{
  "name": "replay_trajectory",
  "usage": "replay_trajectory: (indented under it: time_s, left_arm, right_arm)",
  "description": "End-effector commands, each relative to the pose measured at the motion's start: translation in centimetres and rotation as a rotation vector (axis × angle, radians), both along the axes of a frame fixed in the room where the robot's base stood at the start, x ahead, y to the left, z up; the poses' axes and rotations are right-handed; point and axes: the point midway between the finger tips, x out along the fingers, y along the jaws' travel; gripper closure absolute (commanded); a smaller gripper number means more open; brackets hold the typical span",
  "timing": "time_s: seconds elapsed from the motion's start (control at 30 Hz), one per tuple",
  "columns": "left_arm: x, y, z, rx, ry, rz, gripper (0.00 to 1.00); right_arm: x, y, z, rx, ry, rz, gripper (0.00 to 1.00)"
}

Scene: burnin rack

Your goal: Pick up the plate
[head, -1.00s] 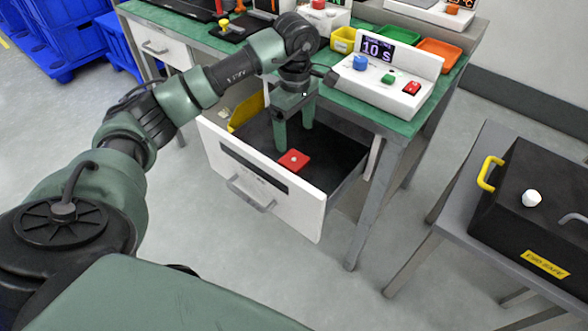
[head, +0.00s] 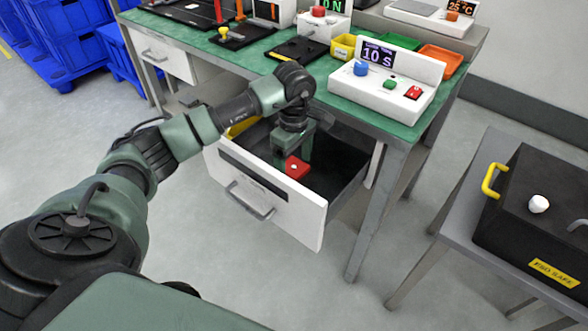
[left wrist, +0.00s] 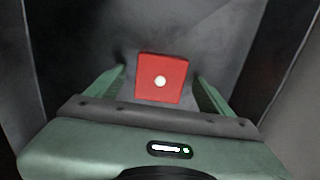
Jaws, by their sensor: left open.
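The plate is a small red square with a white knob in its middle (head: 298,168). It lies on the dark floor of the open drawer (head: 275,206). In the left wrist view the plate (left wrist: 162,78) sits between my two fingers, with a gap on each side. My left gripper (head: 293,160) is open and reaches down into the drawer, around the plate or just above it. In the left wrist view the left gripper (left wrist: 160,88) holds nothing. My right gripper is not in view.
The drawer hangs out under a green-topped bench (head: 330,97). A white control box (head: 385,92) with a "10 S" display stands on the bench above. A yellow item (head: 240,127) lies at the drawer's left back. A black case (head: 535,210) is on a grey table at right.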

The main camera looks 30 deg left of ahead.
Motion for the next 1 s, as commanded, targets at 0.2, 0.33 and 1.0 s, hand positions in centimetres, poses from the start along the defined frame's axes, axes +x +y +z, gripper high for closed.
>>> replay_trajectory:
  time_s: [0.2, 0.33, 1.0]
  left_arm:
    - [0.0, 0.0, 0.0, 0.000, 0.000, 0.000, 0.57]
    - [0.0, 0.0, 0.1, 0.000, 0.000, 0.000, 0.84]
    - [0.1, 0.1, 6.0, 0.002, -0.005, 0.000, 0.91]
  right_arm:
    - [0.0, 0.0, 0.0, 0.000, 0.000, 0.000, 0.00]
    - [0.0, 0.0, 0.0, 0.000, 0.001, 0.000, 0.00]
    - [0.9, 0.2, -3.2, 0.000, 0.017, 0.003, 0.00]
